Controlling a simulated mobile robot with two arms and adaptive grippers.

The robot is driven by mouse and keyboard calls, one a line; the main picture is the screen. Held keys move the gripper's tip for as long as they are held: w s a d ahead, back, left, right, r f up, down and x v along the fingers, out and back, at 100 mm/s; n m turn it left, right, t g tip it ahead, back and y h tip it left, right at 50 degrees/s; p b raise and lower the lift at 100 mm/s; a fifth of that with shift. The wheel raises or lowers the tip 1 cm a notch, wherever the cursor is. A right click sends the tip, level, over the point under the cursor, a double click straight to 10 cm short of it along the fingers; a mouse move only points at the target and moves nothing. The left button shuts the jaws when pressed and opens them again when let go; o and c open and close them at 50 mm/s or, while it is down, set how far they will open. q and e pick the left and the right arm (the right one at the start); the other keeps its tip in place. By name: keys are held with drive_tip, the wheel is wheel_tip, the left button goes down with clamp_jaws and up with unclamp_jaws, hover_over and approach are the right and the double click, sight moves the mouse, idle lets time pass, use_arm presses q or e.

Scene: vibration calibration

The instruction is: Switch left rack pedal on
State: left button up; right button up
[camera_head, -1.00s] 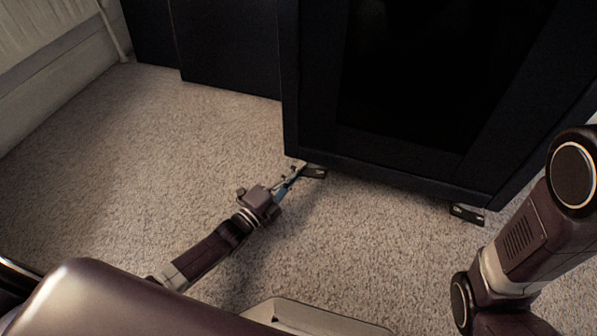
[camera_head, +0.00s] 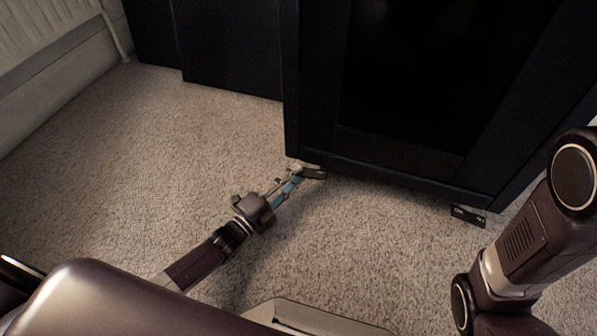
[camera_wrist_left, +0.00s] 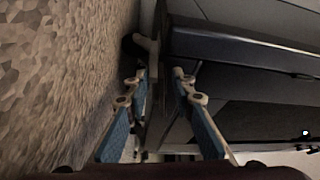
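The rack (camera_head: 390,160) is a large black cabinet on the carpet. Its left pedal (camera_head: 317,174) is a small dark plate at the foot of its near left corner. My left gripper (camera_head: 297,174) reaches low over the carpet to this pedal, and its fingertips overlap it in the head view. In the left wrist view, the two blue-padded fingers (camera_wrist_left: 158,78) are apart, with the rack's lower edge ahead. I cannot tell whether they touch the pedal. My right gripper is out of view; only my right arm shows.
A second pedal (camera_head: 468,214) lies at the rack's right corner. Another dark cabinet (camera_head: 228,50) stands behind to the left. A pale wall (camera_head: 50,50) bounds the left side. The carpet (camera_head: 130,150) on the left is clear.

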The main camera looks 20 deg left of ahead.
use_arm(q)
drive_tip(key=v, duration=0.5)
drive_tip(key=shift+s+a, duration=0.1)
drive_tip(key=shift+s, duration=0.05)
